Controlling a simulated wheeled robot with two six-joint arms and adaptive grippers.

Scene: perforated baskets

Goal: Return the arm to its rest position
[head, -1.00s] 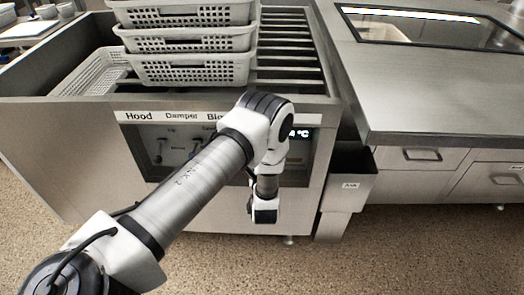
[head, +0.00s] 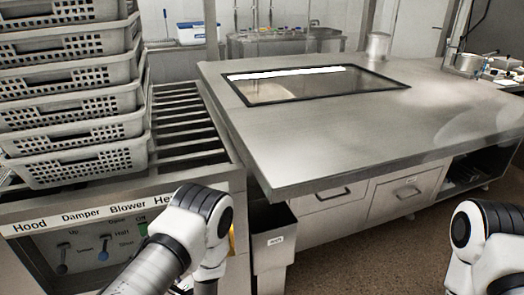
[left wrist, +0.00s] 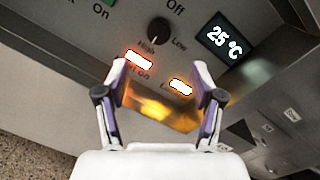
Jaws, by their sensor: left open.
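My left arm (head: 195,235) comes in at the bottom of the head view, bent in front of the control panel. Its gripper is hidden below the frame there. In the left wrist view my left gripper (left wrist: 159,72) is open, with its two fingers spread in front of the control panel (left wrist: 110,40). A blurred, glossy orange patch (left wrist: 165,112) shows between the fingers; I cannot tell what it is. Part of my right arm (head: 485,250) shows at the lower right of the head view. The right gripper is out of frame.
A steel counter (head: 330,135) with a dark-framed window fills the middle. A grey bin (head: 272,240) hangs below its corner. Floor shows at the lower right.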

